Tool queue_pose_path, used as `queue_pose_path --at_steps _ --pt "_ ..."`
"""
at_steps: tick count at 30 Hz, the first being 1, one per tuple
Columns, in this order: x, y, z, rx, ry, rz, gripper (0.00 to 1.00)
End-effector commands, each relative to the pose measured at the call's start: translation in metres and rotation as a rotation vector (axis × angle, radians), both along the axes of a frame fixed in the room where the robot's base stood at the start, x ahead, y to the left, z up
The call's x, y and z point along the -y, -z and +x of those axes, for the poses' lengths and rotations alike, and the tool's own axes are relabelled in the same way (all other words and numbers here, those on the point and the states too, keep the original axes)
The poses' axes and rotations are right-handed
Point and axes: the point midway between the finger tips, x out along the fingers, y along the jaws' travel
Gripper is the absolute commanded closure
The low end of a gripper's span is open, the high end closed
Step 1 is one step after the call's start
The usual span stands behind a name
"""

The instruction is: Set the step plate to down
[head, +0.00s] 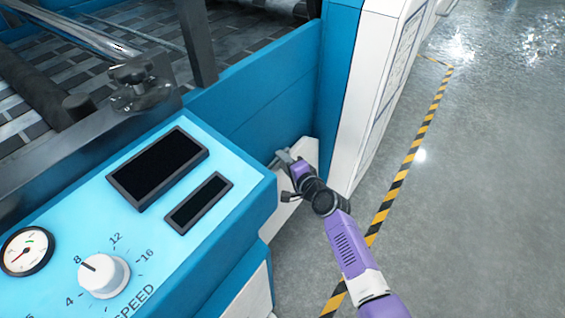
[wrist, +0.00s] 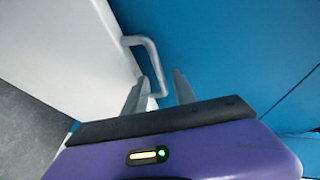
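The step plate (head: 308,150) appears to be the white panel low against the blue machine side in the head view; my arm partly covers it. In the wrist view the white panel (wrist: 65,45) fills the upper left and carries a grey bent bar handle (wrist: 150,55). My gripper (head: 284,160) is at the handle. In the wrist view my gripper (wrist: 159,88) is open, with one finger on each side of the handle's lower end. I cannot tell whether either finger touches the bar.
A light blue control panel (head: 235,160) with a gauge and a speed knob (head: 104,276) stands left of my arm. A white cabinet (head: 368,90) rises just beyond my gripper. Grey floor (head: 480,200) with a yellow-black stripe (head: 408,155) lies open to the right.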

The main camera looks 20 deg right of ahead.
Motion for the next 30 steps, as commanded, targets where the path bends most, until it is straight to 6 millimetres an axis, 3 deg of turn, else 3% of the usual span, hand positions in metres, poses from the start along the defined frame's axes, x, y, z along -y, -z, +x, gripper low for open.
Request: queue_pose_path --at_steps 12,18,30 --pt "-0.002 0.0025 0.0098 0.0 -0.001 -0.002 0.67" --pt "-0.0018 0.0025 0.0097 0.0 -0.001 -0.002 1.0" --pt "-0.0016 0.0026 0.0095 0.001 0.0 -0.002 1.0"
